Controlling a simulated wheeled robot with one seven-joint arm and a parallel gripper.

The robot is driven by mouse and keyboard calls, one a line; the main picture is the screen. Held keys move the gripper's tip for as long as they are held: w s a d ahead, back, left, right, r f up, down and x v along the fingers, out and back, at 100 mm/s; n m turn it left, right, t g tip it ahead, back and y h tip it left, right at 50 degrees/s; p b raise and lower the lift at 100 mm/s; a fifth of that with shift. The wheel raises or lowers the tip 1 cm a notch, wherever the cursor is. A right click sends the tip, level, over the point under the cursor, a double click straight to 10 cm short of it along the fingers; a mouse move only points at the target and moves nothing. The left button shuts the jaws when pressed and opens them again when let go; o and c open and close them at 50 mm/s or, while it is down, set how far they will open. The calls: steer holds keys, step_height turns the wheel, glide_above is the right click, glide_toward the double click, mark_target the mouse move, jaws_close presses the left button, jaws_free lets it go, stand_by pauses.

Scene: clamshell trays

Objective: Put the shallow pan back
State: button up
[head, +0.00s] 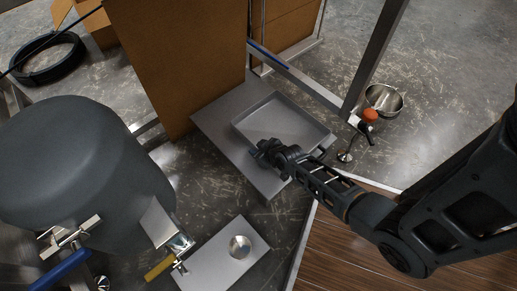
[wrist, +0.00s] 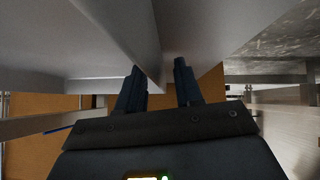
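The shallow pan (head: 318,128) is a grey, low-walled rectangular tray. In the head view it is on or just above a flat grey slab (head: 215,118); I cannot tell if they touch. My gripper (head: 268,150) is at the pan's near side, by its rim, and my wrist hides part of that edge. In the wrist view my gripper (wrist: 160,85) has its two dark fingers apart, with background showing between them. Large grey surfaces fill the space above and beyond the fingers, and a grey edge runs down toward the gap. Contact with the fingers is unclear.
A tall brown panel (head: 175,60) stands behind the slab. A metal post (head: 375,55), a steel bowl (head: 384,98) and an orange knob (head: 370,115) are to the right. A big dark drum (head: 75,170) and a small plate with a round cup (head: 240,246) are at the left front.

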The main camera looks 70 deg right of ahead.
steer(key=shift+r, duration=0.1)
steer(key=s+a+r+n+t+y+p, duration=0.1)
steer(key=s+a+r+p, duration=0.1)
steer(key=s+a+r, duration=0.5)
steer(key=s+a+r+n+t+p, duration=0.1)
steer(key=s+a+r+t+p, duration=0.2)
steer(key=r, duration=0.7)
steer(key=s+a+r+n+y+p, duration=0.1)
steer(key=s+a+r, duration=0.4)
steer(key=a+r, duration=0.25)
steer(key=s+a+r+t+y, duration=0.1)
steer(key=a+r, duration=0.1)
steer(key=r, duration=0.5)
steer(key=s+a+r+t, duration=0.1)
steer(key=a+r, duration=0.2)
steer(key=r, duration=0.4)
steer(key=s+a+r+n+y, duration=0.1)
steer(key=a+r, duration=0.1)
steer(key=r, duration=0.5)
steer(key=shift+s+a+t+y, duration=0.3)
steer(key=shift+s+a+t, duration=0.05)
steer(key=shift+s+t, duration=0.05)
steer(key=shift+a+r, duration=0.1)
